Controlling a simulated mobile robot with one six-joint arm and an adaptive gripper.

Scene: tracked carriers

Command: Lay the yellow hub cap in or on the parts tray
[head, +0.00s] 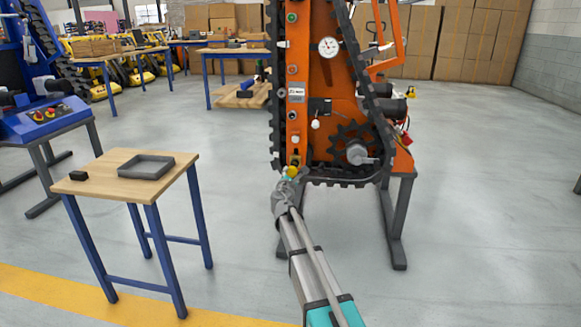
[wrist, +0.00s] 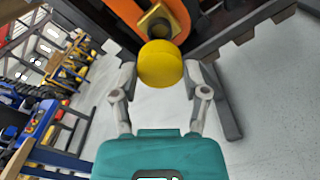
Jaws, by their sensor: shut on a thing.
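The yellow hub cap (wrist: 160,64) is round and sits between the two fingers of my gripper (wrist: 161,80) in the wrist view. My gripper is shut on it. In the head view the cap (head: 291,171) is a small yellow spot at my gripper's tip (head: 289,178), by the lower left of the orange tracked carrier (head: 331,110). Behind the cap in the wrist view is a brass-coloured square fitting; I cannot tell whether they touch. The grey parts tray (head: 146,167) lies on a small wooden table to the left, and it looks empty.
The small table (head: 105,187) has blue legs and a small black block (head: 78,175) left of the tray. A blue machine (head: 42,118) stands behind it at the left. The carrier's dark stand (head: 399,220) is to the right. Open floor lies between table and carrier.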

